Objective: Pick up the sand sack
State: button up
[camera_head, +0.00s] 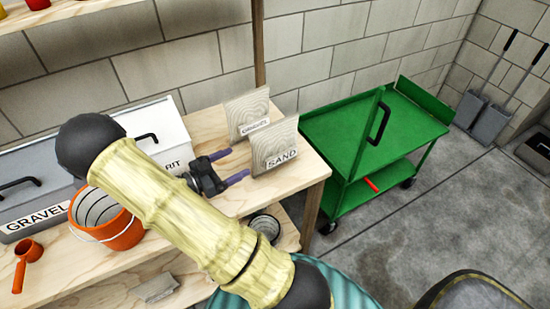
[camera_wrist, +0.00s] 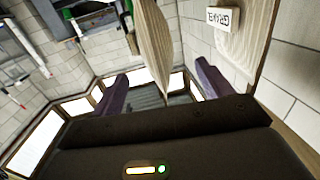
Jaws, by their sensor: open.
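The sand sack (camera_head: 275,142) is a pale, wood-grained, slab-like sack with a SAND label. It stands upright near the right end of the wooden bench (camera_head: 225,203). My gripper (camera_head: 231,165) is open and empty, just left of the sack, its purple fingers pointing at the sack's side edge. In the wrist view, a pale sack seen nearly edge-on (camera_wrist: 154,42), apparently the sand sack, lies beyond the gap between my open fingers (camera_wrist: 158,88). The similar gravel sack (camera_head: 246,108) stands close behind it; its label shows at the right in the wrist view (camera_wrist: 224,17).
Labelled bins, GRAVEL (camera_head: 38,203) and a white one (camera_head: 155,126), stand left on the bench. An orange bucket (camera_head: 125,232) and scoop (camera_head: 28,258) are near them. A green cart (camera_head: 345,135) stands right of the bench, with bare floor (camera_head: 420,225) in front.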

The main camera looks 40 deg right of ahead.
aim_at(254, 156)
jog(key=shift+s+m+g, duration=0.3)
jog(key=shift+s+g, duration=0.05)
jog(key=shift+g, duration=0.15)
jog(key=d, duration=0.4)
jog(key=s+d, duration=0.1)
jog(key=d, duration=0.1)
jog(key=shift+d, duration=0.35)
jog(key=d, duration=0.5)
jog(key=shift+s+d+r+p, duration=0.1)
jog(key=shift+s+p, duration=0.1)
jog(key=shift+p, duration=0.1)
jog(key=shift+c, duration=0.2)
